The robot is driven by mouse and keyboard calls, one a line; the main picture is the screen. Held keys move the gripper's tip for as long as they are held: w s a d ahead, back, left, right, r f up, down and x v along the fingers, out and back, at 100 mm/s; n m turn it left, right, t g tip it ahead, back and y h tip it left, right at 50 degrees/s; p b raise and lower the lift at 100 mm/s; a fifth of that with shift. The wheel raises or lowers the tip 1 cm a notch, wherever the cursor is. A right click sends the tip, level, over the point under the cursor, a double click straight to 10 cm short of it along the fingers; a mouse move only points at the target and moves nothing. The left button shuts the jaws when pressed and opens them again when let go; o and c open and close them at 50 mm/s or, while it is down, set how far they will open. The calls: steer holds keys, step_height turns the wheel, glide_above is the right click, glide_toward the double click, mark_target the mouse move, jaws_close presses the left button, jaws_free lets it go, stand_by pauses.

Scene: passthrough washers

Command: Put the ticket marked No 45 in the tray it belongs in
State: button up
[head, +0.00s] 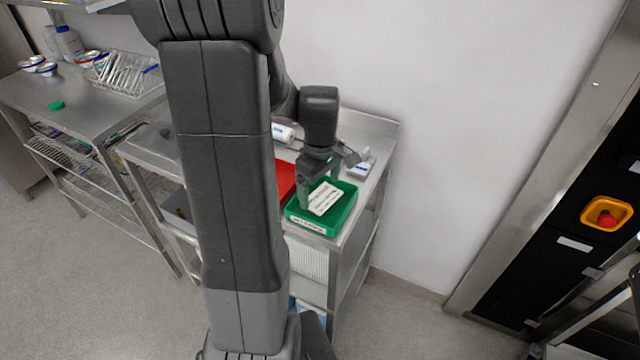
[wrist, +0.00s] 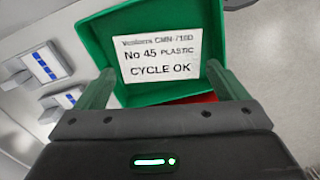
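The ticket (wrist: 158,57) is a white card reading "No 45 PLASTIC" and "CYCLE OK". It lies inside the green tray (wrist: 93,38), and its print faces my wrist camera. In the head view the ticket (head: 325,198) shows pale against the green tray (head: 335,226), which has a white label on its front, too small to read surely. My gripper (wrist: 162,75) is over the tray, its green fingers apart, one on each side of the ticket. Small gaps show between fingertips and card. A red tray (head: 285,178) stands left of the green one, partly hidden by my arm.
The trays stand on a steel cart near the wall. A small white and blue item (head: 362,163) lies behind the green tray. A steel table (head: 95,97) at left holds a wire rack (head: 128,72). Open floor lies to the right, before a dark machine (head: 600,180).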

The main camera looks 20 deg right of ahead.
steer(key=shift+o, duration=0.3)
step_height(320, 180, up, 14)
stand_by(0.4)
steer(key=shift+f, duration=0.15)
step_height(320, 180, down, 14)
steer(key=shift+r, duration=0.1)
step_height(320, 180, up, 2)
steer(key=shift+r+p, duration=0.25)
steer(key=shift+p, duration=0.75)
steer(key=shift+r+p, duration=0.55)
steer(key=shift+r, duration=0.2)
steer(key=shift+f, duration=0.15)
